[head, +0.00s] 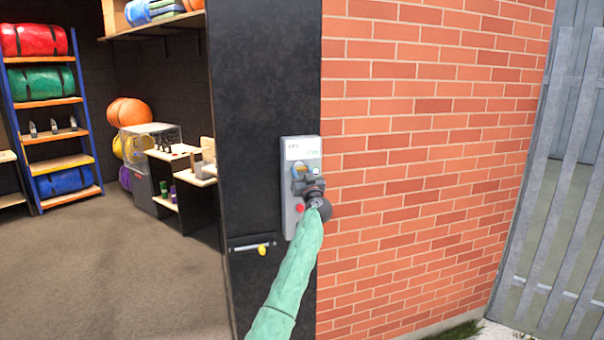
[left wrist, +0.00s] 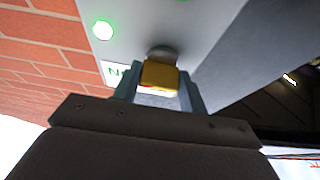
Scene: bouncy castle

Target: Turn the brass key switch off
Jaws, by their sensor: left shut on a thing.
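A grey control panel (head: 301,150) is mounted on the black post beside the brick wall. The brass key (left wrist: 160,75) sits in its switch on the panel, and its yellow-gold head fills the gap between my fingers in the left wrist view. My left gripper (head: 302,178) is at the middle of the panel and shut on the key. A green light (left wrist: 103,30) glows on the panel beside the key. A label with a letter N (left wrist: 114,72) shows partly behind a finger. My gripper hides much of the switch in the head view. My right gripper is out of view.
A red button (head: 299,208) is low on the panel, close to my gripper. A yellow-knobbed latch (head: 262,249) is on the black post (head: 262,100) below left. A storage room with shelves opens at left; a brick wall (head: 430,130) stands at right.

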